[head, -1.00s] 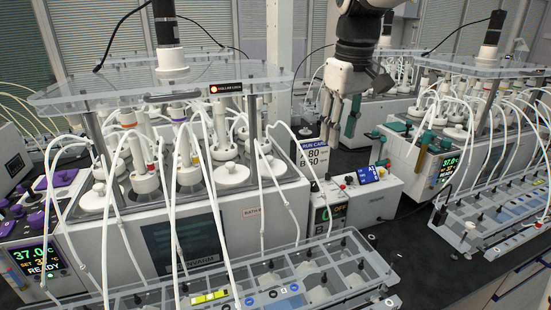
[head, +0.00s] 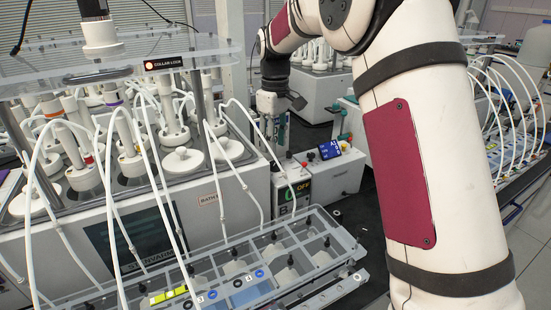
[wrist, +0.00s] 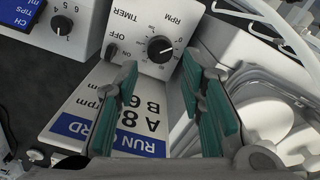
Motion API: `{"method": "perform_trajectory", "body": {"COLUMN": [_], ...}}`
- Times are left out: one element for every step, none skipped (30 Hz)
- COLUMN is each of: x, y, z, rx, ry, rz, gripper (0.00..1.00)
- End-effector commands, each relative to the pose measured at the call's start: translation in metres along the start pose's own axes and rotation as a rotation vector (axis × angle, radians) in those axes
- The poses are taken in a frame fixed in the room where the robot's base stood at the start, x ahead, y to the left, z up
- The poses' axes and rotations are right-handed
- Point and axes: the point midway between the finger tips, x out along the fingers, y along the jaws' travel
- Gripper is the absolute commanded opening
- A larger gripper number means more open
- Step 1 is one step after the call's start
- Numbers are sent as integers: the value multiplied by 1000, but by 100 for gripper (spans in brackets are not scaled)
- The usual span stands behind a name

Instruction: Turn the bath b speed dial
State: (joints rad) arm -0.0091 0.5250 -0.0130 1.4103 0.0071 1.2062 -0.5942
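In the wrist view, a white control panel carries a black RPM dial (wrist: 160,48) with a printed scale and a small OFF/ON timer switch (wrist: 111,51). My gripper (wrist: 160,74) is open. Its teal-padded fingers point at the panel, one on each side of the dial's lower area, with nothing between the pads. I cannot tell whether the fingertips touch the panel. The dial cannot be made out there.
The run card (wrist: 105,112) stands below the panel between my fingers. Another box with a dial (wrist: 62,25) is close at left. In the head view, a tubed bath (head: 150,200) stands left and a clear rack (head: 300,260) in front. My arm covers the right side.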

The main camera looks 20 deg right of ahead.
Motion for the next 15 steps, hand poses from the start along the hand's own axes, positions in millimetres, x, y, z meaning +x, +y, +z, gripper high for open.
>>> {"method": "perform_trajectory", "body": {"x": [10,16,23,28,33,38,42,46,50,52,54,57,58,59,60], "y": [-1,-1,-1,-1,-1,-1,-1,0,0,0,0,0,0,0,0], "z": [2,2,1,1,1,1,1,1,1,1,1,0,0,0,0], "rx": [0,0,0,0,0,0,0,0,0,0,0,0,0,0,0], "ry": [-4,-5,-3,-4,-3,-4,-3,-2,-2,-2,-1,-1,-1,-1,-1], "rz": [-3,-3,-2,-2,-2,-2,-2,-1,-1,-1,-1,0,0,0,0], "gripper": [36,36,36,36,36,36,36,36,36,36,36,36,36,36,36]}}
